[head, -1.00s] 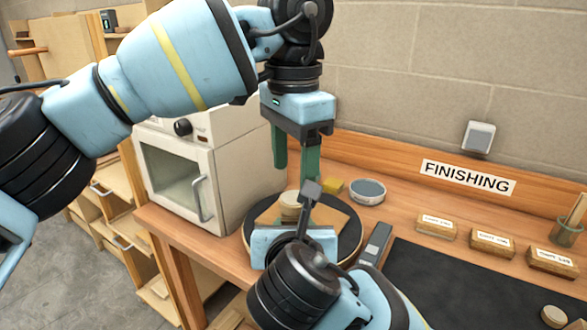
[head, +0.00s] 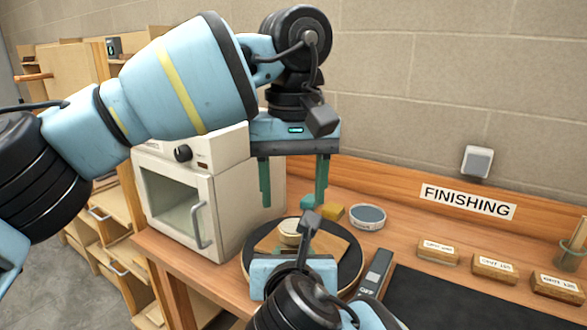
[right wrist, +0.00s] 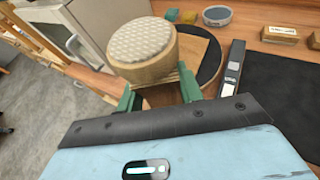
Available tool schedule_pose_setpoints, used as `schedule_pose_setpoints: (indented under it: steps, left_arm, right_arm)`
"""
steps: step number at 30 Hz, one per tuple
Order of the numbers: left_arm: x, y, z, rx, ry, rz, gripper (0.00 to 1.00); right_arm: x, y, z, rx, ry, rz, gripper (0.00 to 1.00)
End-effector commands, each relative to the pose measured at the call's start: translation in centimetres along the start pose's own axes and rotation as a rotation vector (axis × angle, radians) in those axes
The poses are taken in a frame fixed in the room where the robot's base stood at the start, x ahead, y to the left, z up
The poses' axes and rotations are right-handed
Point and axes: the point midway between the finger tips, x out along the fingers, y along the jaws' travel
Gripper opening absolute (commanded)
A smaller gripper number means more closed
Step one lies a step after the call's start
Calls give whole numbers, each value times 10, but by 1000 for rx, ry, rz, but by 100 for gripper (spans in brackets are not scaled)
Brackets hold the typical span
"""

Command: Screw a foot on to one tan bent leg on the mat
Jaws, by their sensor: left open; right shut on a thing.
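The round foot (head: 290,232) is a pale wooden disc with a textured whitish pad facing up; it shows large in the right wrist view (right wrist: 143,45). It sits at the end of a tan piece (right wrist: 162,79), seemingly the bent leg, between my right gripper's green fingers. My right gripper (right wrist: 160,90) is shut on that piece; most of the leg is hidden. My left gripper (head: 294,188) is open and empty, pointing down above the foot, with its fingers wide apart and clear of it. The dark mat (head: 460,308) lies at the right.
A black turntable (head: 355,262) with a tan board stands behind my right gripper. A white oven (head: 180,195) is at left. A grey tin (head: 367,216), a yellow block (head: 333,212), a black device marked OFF (head: 374,272) and labelled wooden blocks (head: 439,252) sit on the bench.

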Motion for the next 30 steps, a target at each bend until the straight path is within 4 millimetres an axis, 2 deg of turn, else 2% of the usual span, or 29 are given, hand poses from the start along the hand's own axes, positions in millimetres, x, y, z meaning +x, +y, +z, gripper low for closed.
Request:
schedule_pose_setpoints:
  steps: [30]
  left_arm:
    - [-10, 0, 0, -1687, 1, -2, 58]
  right_arm:
    - [0, 0, 1, 1, -2, 0, 0]
